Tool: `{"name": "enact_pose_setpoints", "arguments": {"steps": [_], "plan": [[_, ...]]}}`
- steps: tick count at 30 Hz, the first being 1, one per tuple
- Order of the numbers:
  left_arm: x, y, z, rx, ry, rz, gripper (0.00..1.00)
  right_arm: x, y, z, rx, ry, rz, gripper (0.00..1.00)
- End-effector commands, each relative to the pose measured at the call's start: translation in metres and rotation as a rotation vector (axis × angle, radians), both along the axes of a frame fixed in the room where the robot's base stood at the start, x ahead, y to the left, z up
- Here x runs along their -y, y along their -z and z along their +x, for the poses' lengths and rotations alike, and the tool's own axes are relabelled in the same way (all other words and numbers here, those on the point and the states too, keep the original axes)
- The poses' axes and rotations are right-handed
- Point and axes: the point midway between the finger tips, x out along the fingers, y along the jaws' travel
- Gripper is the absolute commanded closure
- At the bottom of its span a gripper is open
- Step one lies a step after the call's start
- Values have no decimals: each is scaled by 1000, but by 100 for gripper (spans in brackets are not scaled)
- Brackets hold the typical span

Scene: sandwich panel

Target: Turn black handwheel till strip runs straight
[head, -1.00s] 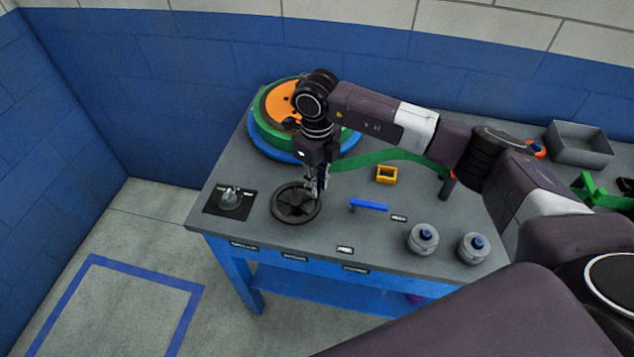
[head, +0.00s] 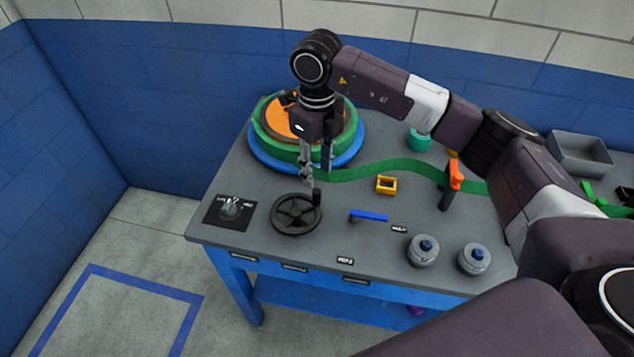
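The black handwheel (head: 296,214) lies flat near the table's front left, with its upright crank knob (head: 317,196) at the upper right of the rim. The green strip (head: 400,165) leaves the green and orange reel (head: 263,128) at the back left. It bows in a wavy curve past an orange-topped post (head: 454,178) to the right, where my arm hides part of it. My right gripper (head: 316,174) points down just above and behind the knob, its fingers apart with nothing seen between them. It looks clear of the wheel. My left gripper is out of view.
A dial plate (head: 230,211) is left of the wheel. A yellow block (head: 386,185), a blue bar (head: 369,215) and two grey knobs (head: 423,250) (head: 474,259) are to the right. A grey bin (head: 580,153) stands at the back right.

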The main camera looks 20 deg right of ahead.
Motion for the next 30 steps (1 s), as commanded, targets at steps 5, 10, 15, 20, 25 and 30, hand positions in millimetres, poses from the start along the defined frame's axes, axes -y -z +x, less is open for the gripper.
{"name": "enact_pose_setpoints", "arguments": {"steps": [5,10,15,20,25,30], "plan": [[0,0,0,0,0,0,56,0,-21,0,1,0,0,66],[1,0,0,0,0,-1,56,0,-26,0,-1,0,0,66],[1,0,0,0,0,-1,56,0,-25,0,-1,0,0,66],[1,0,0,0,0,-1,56,0,-25,0,-1,0,0,66],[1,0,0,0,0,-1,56,-14,-20,-3,-2,-19,43,66],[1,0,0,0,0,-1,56,-97,-4,-22,-6,-99,312,66]]}}
